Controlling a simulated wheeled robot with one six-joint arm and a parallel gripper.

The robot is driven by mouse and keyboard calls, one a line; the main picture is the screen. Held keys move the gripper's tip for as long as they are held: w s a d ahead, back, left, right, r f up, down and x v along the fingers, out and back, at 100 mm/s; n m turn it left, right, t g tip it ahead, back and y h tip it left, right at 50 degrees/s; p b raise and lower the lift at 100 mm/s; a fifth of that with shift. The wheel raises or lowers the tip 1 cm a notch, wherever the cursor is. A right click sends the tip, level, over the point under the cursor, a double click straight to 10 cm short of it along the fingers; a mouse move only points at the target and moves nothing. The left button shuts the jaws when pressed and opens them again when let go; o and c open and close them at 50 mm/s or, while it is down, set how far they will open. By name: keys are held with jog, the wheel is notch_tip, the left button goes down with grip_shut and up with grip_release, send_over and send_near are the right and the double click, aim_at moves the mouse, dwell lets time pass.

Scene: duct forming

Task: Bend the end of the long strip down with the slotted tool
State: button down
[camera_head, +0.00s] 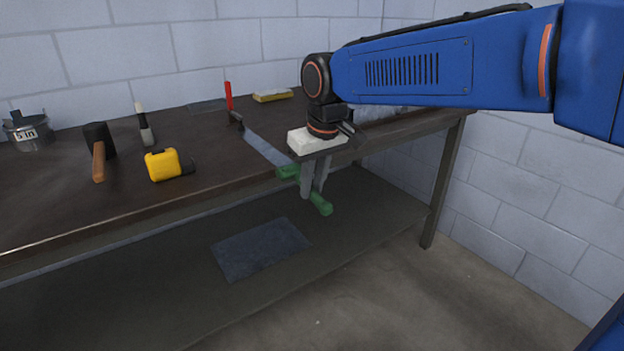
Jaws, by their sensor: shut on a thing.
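The long strip (265,148) is a narrow grey metal band. It lies on the workbench and runs toward the front edge, below a red-handled clamp (229,96). My gripper (312,187) points down just in front of that edge, shut on a green-handled tool (320,203). Green shows on both sides of my fingers, with one end near the strip's front end and the other lower right. The tool's slot is not visible. My gripper hides part of it, and I cannot tell whether it touches the strip.
On the workbench (200,192) are a mallet (98,160), a yellow tape measure (163,165), a grey-handled tool (145,128), a "5 in" metal ring (28,132) and a yellow block (272,95). A grey sheet (260,248) lies on the lower shelf. The floor at right is clear.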

jog(key=shift+s+f, duration=0.1)
jog(key=shift+f, duration=0.1)
jog(key=shift+f+t+y, duration=0.4)
jog(key=shift+f+t, duration=0.1)
jog(key=shift+f, duration=0.35)
jog(key=shift+f+t+y, duration=0.3)
jog(key=shift+f+t, duration=0.2)
jog(key=shift+f, duration=0.1)
jog(key=shift+w+a+f, duration=0.1)
jog(key=shift+w+f, duration=0.1)
jog(key=shift+w, duration=0.05)
jog(key=shift+w+a+f+t+y, duration=0.15)
jog(key=shift+f+t+y, duration=0.1)
jog(key=shift+f+t, duration=0.15)
jog(key=shift+w+a+f+t+y, duration=0.1)
jog(key=shift+f+t+y, duration=0.15)
jog(key=shift+f+t, duration=0.15)
